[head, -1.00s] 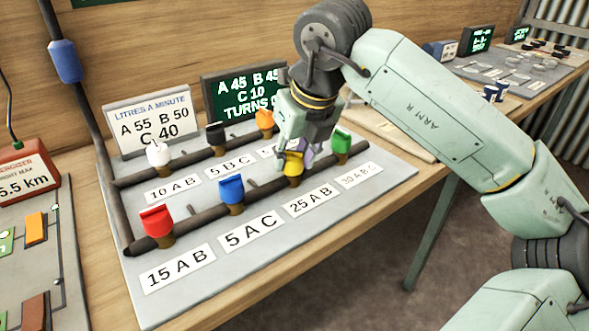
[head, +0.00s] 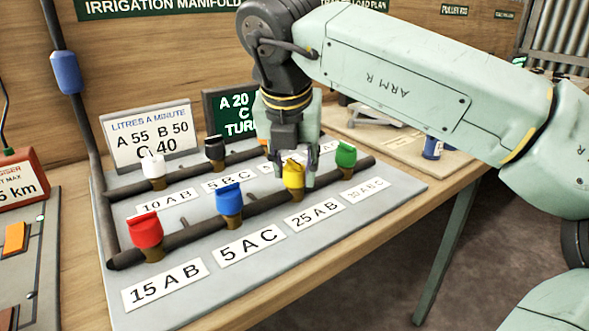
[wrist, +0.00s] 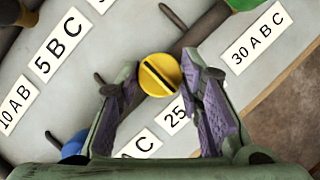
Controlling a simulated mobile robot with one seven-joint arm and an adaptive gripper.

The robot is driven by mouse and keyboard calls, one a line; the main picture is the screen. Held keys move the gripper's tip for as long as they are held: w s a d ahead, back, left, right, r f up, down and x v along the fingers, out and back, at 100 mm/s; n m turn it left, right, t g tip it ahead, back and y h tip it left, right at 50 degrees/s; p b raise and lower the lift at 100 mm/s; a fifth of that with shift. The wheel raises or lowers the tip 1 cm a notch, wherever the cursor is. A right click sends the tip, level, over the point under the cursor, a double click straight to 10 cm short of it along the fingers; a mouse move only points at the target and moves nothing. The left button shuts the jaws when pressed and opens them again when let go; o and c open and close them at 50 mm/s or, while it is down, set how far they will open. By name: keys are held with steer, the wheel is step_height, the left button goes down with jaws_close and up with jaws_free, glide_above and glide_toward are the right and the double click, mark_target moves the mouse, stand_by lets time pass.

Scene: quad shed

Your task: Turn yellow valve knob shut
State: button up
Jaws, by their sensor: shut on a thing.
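The yellow valve knob (head: 293,174) stands on the front pipe, behind the label 25 AB. My gripper (head: 298,183) points down over it, with its fingers at the knob's sides. In the wrist view the round yellow top (wrist: 160,75) sits between the purple finger pads of my gripper (wrist: 160,82), which is shut on it. A dark slot crosses the top diagonally, from upper left to lower right. The green display (head: 229,112) behind reads A 20; its right part is hidden by my gripper.
Blue (head: 229,200) and red (head: 147,230) knobs stand left on the same pipe, a green knob (head: 345,156) close on the right. White (head: 153,170) and black (head: 214,148) knobs are on the back pipe. A white sign (head: 150,135) lists target litres.

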stand_by(0.4)
steer(key=o, duration=1.1)
steer(key=shift+o, duration=0.2)
steer(key=v, duration=1.2)
steer(key=shift+a+f, duration=0.1)
